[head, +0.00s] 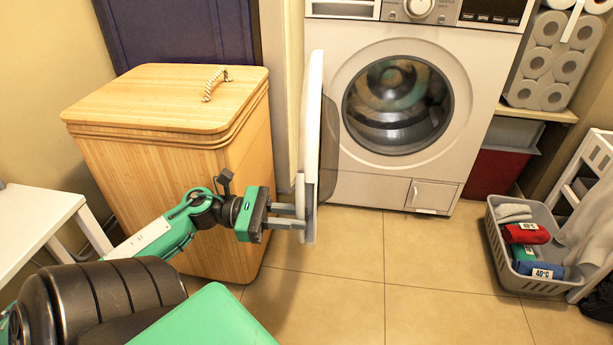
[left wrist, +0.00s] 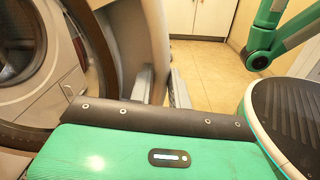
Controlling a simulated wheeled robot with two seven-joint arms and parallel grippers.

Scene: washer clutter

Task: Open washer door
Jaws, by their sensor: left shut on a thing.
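The white washer (head: 345,180) stands at the back centre, its round drum opening (head: 398,105) uncovered. Its door (head: 314,120) is swung out to the left and shows nearly edge-on in the head view, roughly square to the washer front. My left gripper (head: 300,216) is at the lower part of the door's outer edge, its fingers shut on the door there. In the left wrist view the fingers (left wrist: 162,88) are by the pale door rim (left wrist: 158,40); the exact contact is partly hidden. My right gripper is in neither view.
A wooden hamper (head: 180,150) with a rope handle stands close behind my left arm. A grey basket (head: 540,283) with folded laundry is on the floor at right, beside a white rack (head: 590,165). A white table (head: 35,225) is at left. The tiled floor before the washer is clear.

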